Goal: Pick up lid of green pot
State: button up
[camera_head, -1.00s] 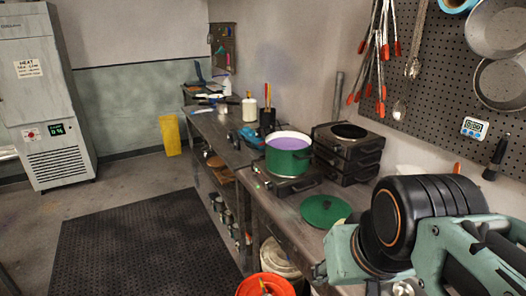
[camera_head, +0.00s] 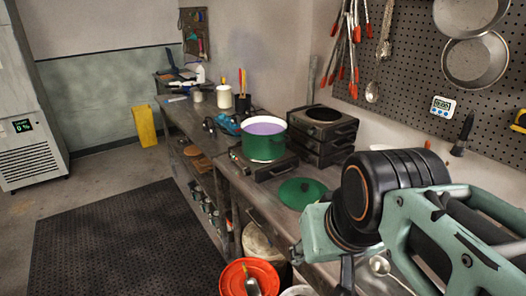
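The green pot (camera_head: 263,147) has a white rim and purple liquid inside, and stands uncovered on a burner on the bench. A dark part below the arm may belong to my gripper. Its fingers cannot be made out, so I cannot tell whether it is open. Nothing is seen touching the lid.
Stacked black burners (camera_head: 322,136) stand behind the lid against the wall. Below the bench front are a red-orange bucket (camera_head: 233,278) and a white bucket (camera_head: 257,243). A dark floor mat (camera_head: 120,240) lies clear at left.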

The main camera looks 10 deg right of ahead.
aim_at(297, 193)
jog(key=z, duration=1.2)
jog(key=j+z, duration=0.55)
jog(key=j, duration=0.4)
jog(key=i+j, duration=0.1)
jog(key=j, duration=0.3)
jog(key=k+j, duration=0.1)
jog(key=j, duration=0.35)
jog(key=k+j+u, duration=0.1)
jog(key=j, duration=0.35)
jog(key=i+z, duration=0.1)
jog(key=i, duration=0.15)
